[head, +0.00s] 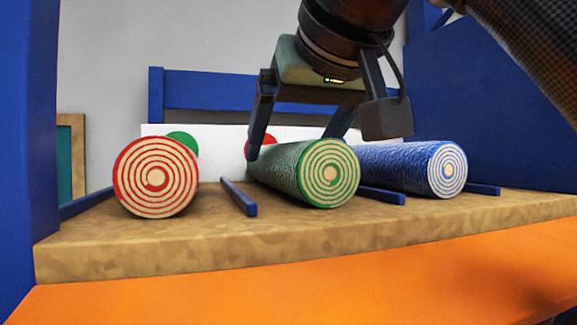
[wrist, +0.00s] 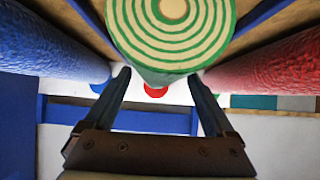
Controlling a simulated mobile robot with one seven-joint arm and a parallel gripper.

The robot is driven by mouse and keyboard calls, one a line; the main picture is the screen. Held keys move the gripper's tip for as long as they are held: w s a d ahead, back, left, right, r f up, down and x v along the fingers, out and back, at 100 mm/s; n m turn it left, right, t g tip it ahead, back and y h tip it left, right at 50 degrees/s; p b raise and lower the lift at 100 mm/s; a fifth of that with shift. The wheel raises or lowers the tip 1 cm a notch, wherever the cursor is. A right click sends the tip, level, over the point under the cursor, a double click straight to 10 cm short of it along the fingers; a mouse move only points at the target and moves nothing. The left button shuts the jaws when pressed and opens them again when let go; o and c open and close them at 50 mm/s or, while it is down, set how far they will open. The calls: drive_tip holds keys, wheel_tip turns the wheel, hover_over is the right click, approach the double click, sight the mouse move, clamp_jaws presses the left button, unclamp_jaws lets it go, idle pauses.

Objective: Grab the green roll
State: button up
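The green roll (head: 290,168) lies on the wooden top between a red and a blue roll, its ringed end face (head: 332,172) toward the head camera. The same ringed face shows at the top of the wrist view (wrist: 170,25). My gripper (head: 292,146) is open above the roll's rear part, pointing down, with one finger on each side. In the wrist view my fingertips (wrist: 160,76) stand apart with the roll between them. I cannot tell whether either finger touches it. The right finger's tip is hidden behind the roll in the head view.
The red roll (head: 157,177) lies left and the blue roll (head: 420,168) close on the right. Low blue bars (head: 239,196) lie between them on the wooden top (head: 290,235). Blue posts and panels frame both sides. Red and green discs (head: 183,141) show behind.

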drive_tip(key=shift+w+a+f, duration=0.1)
drive_tip(key=shift+w+f, duration=0.15)
drive_tip(key=shift+w, duration=0.3)
drive_tip(key=c, duration=0.5)
drive_tip(key=shift+w, duration=0.1)
drive_tip(key=shift+c, duration=1.1)
drive_tip(key=shift+s, duration=0.2)
drive_tip(key=c, duration=0.5)
